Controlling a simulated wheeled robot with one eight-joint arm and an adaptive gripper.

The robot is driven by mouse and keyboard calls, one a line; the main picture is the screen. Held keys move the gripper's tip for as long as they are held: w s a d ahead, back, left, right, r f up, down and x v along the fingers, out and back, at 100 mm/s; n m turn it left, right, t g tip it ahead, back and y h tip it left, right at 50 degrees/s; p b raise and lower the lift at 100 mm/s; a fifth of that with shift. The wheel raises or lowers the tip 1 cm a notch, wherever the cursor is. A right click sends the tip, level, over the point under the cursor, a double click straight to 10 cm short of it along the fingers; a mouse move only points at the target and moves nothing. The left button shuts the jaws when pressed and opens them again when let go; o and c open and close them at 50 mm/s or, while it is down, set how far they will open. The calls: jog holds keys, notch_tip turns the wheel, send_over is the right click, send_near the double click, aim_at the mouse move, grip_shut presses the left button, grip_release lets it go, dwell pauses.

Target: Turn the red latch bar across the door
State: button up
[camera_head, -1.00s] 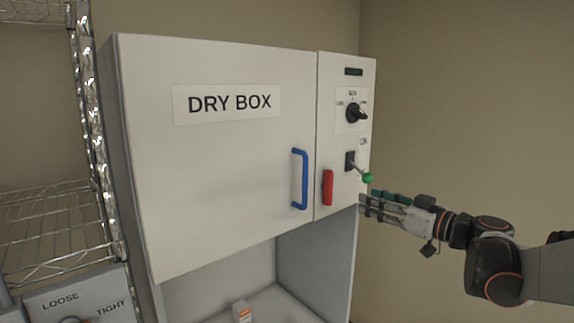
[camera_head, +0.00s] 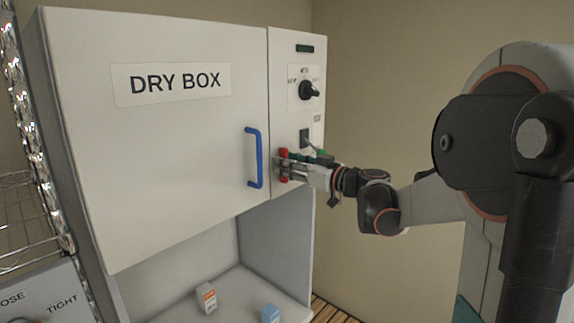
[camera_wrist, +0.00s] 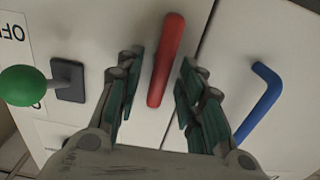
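The red latch bar (camera_wrist: 166,60) stands upright on the panel just beside the door's seam. It lies wholly on the panel side, not across the door (camera_head: 180,140). My gripper (camera_wrist: 158,92) is open, with one finger on each side of the bar's lower part in the wrist view. I cannot tell whether either finger touches it. In the head view my gripper (camera_head: 284,168) covers the middle of the bar, and its red top (camera_head: 283,152) shows above the fingers. The door looks closed, with a blue handle (camera_head: 258,158) near the seam.
A lever with a green ball (camera_wrist: 22,86) sticks out close beside my gripper. A black knob (camera_head: 309,90) sits higher on the panel. Two small boxes, one white and orange (camera_head: 206,298) and one blue (camera_head: 271,314), stand on the shelf below. A wire rack stands at the left.

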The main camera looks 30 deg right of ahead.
jog(key=shift+w+a, duration=0.1)
jog(key=shift+w, duration=0.1)
grip_shut()
jog(key=shift+m, duration=0.3)
jog(key=shift+w+d+f+m+b, duration=0.15)
jog(key=shift+m+b, duration=0.85)
jog(key=shift+m, duration=1.85)
jog(key=shift+s+d+f+m+b, duration=0.15)
jog(key=shift+m+b, duration=0.85)
jog(key=shift+m, duration=1.9)
jog(key=shift+w+d+f+m+b, duration=0.2)
jog(key=shift+m+b, duration=0.8)
jog(key=shift+m, duration=1.85)
